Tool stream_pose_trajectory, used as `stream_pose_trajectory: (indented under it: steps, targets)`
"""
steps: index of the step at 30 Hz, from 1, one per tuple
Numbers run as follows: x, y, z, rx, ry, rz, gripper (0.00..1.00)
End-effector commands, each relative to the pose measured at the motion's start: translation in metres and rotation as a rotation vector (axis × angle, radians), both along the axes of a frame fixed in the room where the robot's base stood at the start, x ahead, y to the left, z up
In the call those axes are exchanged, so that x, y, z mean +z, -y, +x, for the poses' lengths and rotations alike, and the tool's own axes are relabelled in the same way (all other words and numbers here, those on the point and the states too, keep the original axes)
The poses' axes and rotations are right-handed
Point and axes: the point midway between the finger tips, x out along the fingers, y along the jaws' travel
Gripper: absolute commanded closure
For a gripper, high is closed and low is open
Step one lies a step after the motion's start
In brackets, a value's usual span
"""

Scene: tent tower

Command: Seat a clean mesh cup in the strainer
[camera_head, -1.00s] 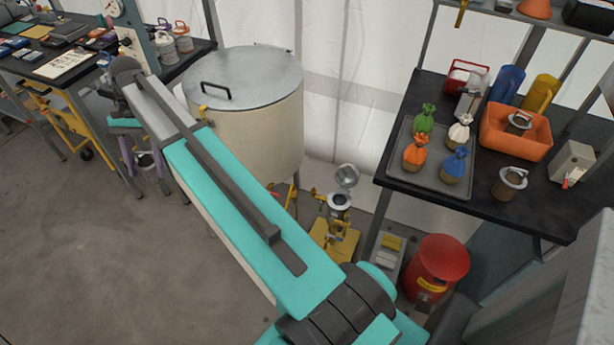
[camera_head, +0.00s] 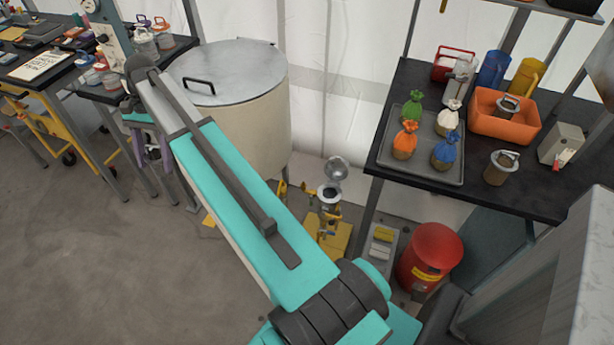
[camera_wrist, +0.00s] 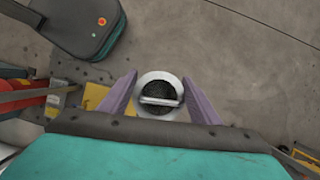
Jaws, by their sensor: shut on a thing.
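My gripper (camera_wrist: 160,95), with purple fingers, is shut on a mesh cup (camera_wrist: 160,88) in the wrist view. The cup has a pale round rim, a dark inside and a bar across its top. In the head view my gripper (camera_head: 152,152) is at the left, below the far end of my arm; the held cup is hard to make out there. The strainer (camera_head: 329,197) stands low on a yellow base with its round lid raised, well apart from my gripper. A similar cup (camera_head: 499,170) stands on the right table, and another (camera_head: 508,106) sits in the orange bin.
The orange bin (camera_head: 476,126) and a grey tray (camera_head: 421,171) of tied bags are on the dark right table. A large lidded tank (camera_head: 252,130) stands left of the strainer. A red drum (camera_head: 430,255) is right of it. Open floor (camera_head: 90,250) lies at left.

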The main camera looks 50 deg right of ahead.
Motion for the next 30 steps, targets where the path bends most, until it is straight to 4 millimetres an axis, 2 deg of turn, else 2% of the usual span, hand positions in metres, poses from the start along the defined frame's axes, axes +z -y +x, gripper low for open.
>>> stream_pose_trajectory:
  steps: [1,14,23,30]
  targets:
    - [-0.017,0.017,-0.001,-0.048,0.0,-0.001,0.66]
    - [-0.102,0.149,-0.016,-0.451,0.005,-0.013,0.66]
    - [-0.161,0.239,-0.044,-0.733,0.006,-0.017,0.66]
    - [-0.207,0.309,-0.076,-0.959,0.005,-0.015,0.66]
